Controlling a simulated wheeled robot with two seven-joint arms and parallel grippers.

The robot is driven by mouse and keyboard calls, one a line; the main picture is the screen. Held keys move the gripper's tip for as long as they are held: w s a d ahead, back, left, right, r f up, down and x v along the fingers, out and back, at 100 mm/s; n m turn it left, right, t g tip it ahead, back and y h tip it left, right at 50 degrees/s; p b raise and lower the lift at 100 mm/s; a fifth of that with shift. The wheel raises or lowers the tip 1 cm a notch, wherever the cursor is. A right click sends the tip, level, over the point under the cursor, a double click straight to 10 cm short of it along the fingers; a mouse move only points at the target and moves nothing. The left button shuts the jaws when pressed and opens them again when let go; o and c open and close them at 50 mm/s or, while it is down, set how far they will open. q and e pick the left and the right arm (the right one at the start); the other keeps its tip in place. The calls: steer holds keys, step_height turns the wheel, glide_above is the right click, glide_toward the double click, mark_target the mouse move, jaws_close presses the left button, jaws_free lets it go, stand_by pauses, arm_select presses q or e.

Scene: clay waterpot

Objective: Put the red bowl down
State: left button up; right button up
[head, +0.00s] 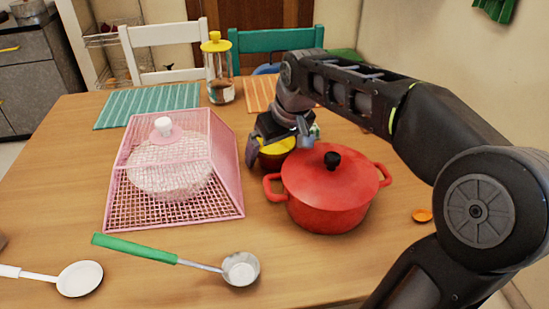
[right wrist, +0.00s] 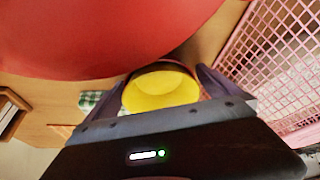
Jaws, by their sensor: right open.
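The red bowl (head: 275,155) has a yellow inside and a dark red outer wall. It appears to stand on the wooden table, just behind and left of the red pot. My right gripper (head: 279,140) is open over it, and the arm hides part of its far side. In the right wrist view the bowl (right wrist: 162,88) sits between the spread fingers of the right gripper (right wrist: 166,80). I cannot tell whether a finger touches it. My left gripper is not in view.
A lidded red pot (head: 325,190) stands close to the bowl. A pink mesh cover (head: 225,190) is to the left. A yellow-lidded jar (head: 220,75) stands at the back. A green-handled ladle (head: 140,248) and a white spoon (head: 78,278) lie in front.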

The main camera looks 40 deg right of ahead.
stand_by(0.6)
steer(key=c, duration=1.2)
